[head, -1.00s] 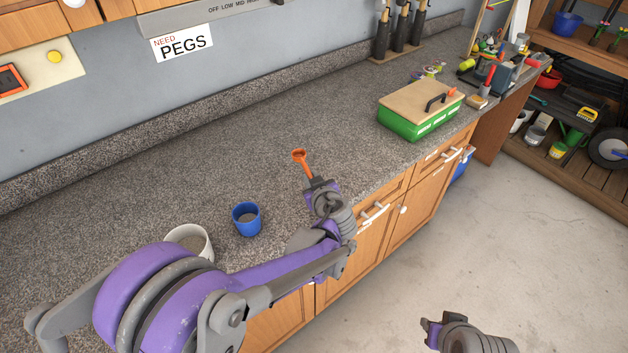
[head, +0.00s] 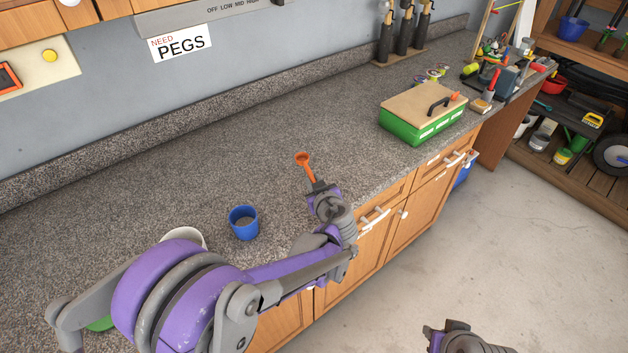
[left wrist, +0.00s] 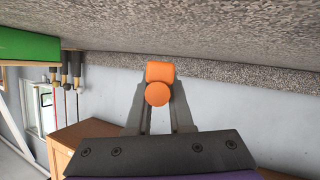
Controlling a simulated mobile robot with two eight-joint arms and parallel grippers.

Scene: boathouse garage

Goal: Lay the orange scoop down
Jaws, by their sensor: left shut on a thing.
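The orange scoop (head: 304,160) shows in the head view with its bowl up and away from my gripper, over the speckled counter (head: 200,150). My left gripper (head: 318,187) is shut on its handle near the counter's front edge. In the left wrist view the scoop (left wrist: 158,85) sits between the two grey fingers, seen end-on. I cannot tell whether the scoop touches the counter. My right gripper (head: 433,330) is only partly in view at the bottom right, over the floor, and its jaws are unclear.
A blue cup (head: 244,223) stands left of my left gripper. A white container (head: 187,236) is partly hidden behind my arm. A green box with a wooden lid (head: 421,112) stands to the right. The counter behind the scoop is clear.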

